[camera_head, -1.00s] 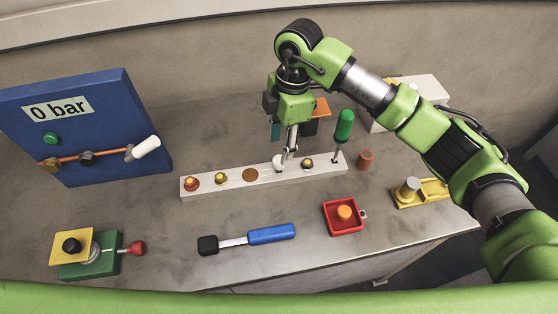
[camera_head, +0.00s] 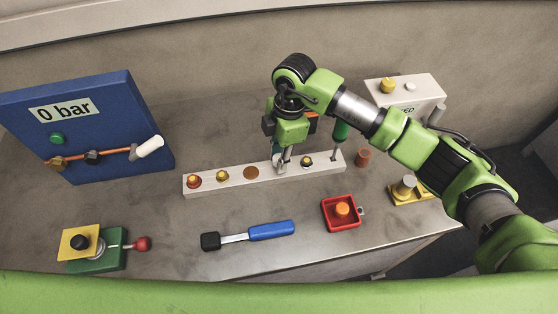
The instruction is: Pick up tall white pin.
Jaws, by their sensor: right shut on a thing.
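My right gripper (camera_head: 282,164) points down at the pale fixture rail (camera_head: 225,182) on the bench. It is shut on the tall white pin, which stood at this spot in the rail. The fingers hide most of the pin, and I cannot tell whether it is still seated in the rail. My left gripper is not in view.
The rail also carries several small round parts, among them an orange one (camera_head: 194,181). A green-handled screwdriver (camera_head: 340,131) stands right of the gripper. A blue-handled tool (camera_head: 270,230) and a red tray (camera_head: 328,217) lie in front. A blue gauge panel (camera_head: 110,110) stands left.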

